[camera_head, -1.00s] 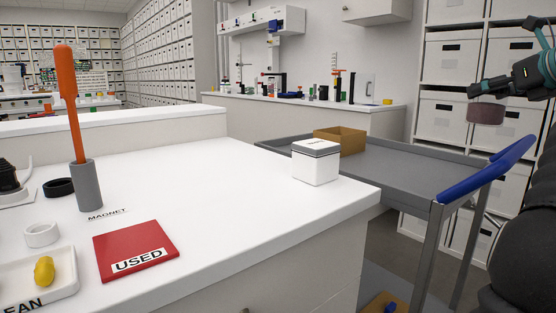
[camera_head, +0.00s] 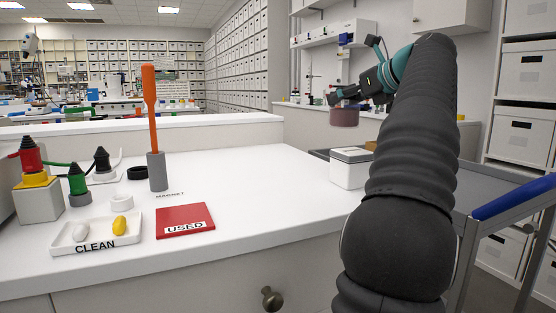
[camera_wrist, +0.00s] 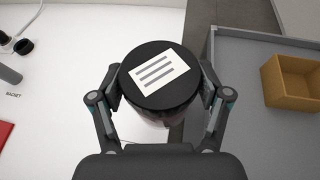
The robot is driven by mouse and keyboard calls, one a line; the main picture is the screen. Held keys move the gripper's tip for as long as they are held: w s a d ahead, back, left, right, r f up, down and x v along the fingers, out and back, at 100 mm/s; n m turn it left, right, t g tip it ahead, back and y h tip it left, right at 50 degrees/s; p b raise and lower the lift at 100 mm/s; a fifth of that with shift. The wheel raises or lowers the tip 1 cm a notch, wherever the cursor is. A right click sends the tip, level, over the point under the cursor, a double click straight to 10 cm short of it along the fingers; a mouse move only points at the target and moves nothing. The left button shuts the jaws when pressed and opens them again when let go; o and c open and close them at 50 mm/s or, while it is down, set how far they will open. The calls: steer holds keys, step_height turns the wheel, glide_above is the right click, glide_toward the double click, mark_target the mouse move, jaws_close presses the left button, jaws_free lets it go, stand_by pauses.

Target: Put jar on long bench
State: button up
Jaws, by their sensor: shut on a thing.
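The jar (camera_head: 344,117) is a short cylinder with dull reddish-brown sides. In the wrist view its black lid (camera_wrist: 160,76) carries a white label with dark lines. My gripper (camera_wrist: 161,92) is shut on the jar, one finger on each side, and it also shows in the head view (camera_head: 340,98). The jar is held in the air, upright, above the right end of the white bench (camera_head: 265,185). In the wrist view the bench edge and the grey cart lie below it. Which bench is the long one, I cannot tell for sure.
A white box (camera_head: 349,170) stands at the bench's right end, partly behind my arm. A grey cart (camera_wrist: 255,125) with a tan bin (camera_wrist: 290,80) is beside it. The bench also holds a red USED pad (camera_head: 185,220), a CLEAN tray (camera_head: 65,241) and an orange-handled tool (camera_head: 151,110). The bench middle is clear.

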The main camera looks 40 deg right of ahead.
mark_target(334, 125)
steer(key=shift+w+a+f+b, duration=0.55)
steer(key=shift+w+f+b, duration=0.45)
steer(key=shift+w+f, duration=0.85)
steer(key=shift+w+a+f+b, duration=0.5)
steer(key=shift+w+f+b, duration=0.55)
steer(key=shift+w+f, duration=0.8)
steer(key=shift+w+a+f+b, duration=0.55)
steer(key=shift+w+f+b, duration=0.45)
steer(key=shift+w+f, duration=0.8)
steer(key=shift+w+r, duration=0.1)
steer(key=o, duration=1.2)
steer(key=shift+o, duration=0.2)
steer(key=shift+s+r, duration=0.1)
steer(key=shift+s, duration=0.1)
steer(key=p+v, duration=0.1)
steer(key=v, duration=1)
steer(key=shift+s+r+p, duration=0.1)
steer(key=shift+s+p, duration=0.2)
steer(key=shift+p, duration=0.05)
